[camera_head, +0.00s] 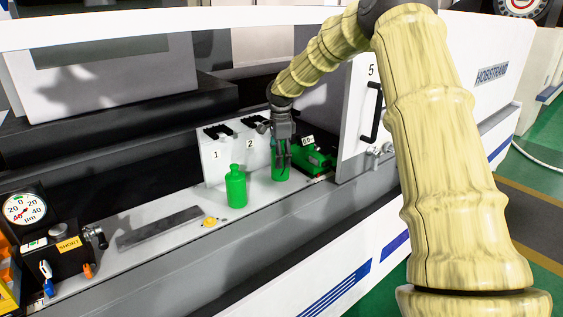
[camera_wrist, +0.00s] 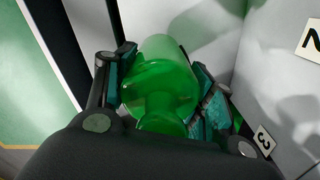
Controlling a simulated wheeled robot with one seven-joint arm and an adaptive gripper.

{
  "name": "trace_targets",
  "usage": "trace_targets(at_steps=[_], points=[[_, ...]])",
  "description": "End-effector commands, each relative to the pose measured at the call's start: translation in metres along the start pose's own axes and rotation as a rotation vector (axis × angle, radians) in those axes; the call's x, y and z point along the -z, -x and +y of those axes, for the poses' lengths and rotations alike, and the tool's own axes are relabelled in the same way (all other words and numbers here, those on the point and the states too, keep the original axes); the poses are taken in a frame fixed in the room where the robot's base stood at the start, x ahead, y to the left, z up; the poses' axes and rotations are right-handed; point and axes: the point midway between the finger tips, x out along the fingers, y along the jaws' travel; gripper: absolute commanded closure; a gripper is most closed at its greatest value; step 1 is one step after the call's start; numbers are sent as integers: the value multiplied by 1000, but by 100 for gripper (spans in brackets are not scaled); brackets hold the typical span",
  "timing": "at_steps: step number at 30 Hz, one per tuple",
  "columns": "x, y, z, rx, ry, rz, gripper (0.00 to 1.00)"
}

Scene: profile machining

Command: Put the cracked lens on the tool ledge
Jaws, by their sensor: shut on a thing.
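My gripper (camera_head: 281,160) is down over the pale ledge (camera_head: 262,201) in front of the machine, near the numbered holder. It is shut on a green bottle-shaped thing (camera_head: 280,174). In the wrist view the same green thing (camera_wrist: 162,85) sits between the dark, teal-padded fingers of my gripper (camera_wrist: 163,95), its narrower neck toward the camera. I cannot tell from the head view whether its base touches the ledge. I cannot make out a thing that is clearly a cracked lens.
A second green bottle (camera_head: 236,188) stands upright on the ledge, left of my gripper. A white numbered holder (camera_head: 212,160) stands behind. A green and black device (camera_head: 314,158) is close on the right. A small yellow thing (camera_head: 209,222) and a dark strip (camera_head: 160,228) lie to the left.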

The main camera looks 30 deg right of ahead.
Motion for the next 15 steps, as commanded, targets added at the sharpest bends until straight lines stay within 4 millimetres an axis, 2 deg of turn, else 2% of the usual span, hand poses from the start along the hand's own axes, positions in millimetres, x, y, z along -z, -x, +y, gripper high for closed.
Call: trace_targets(at_steps=[8, 15], points=[[10, -1, -13, 0, -1, 1, 75], [9, -33, -11, -2, 0, 0, 75]])
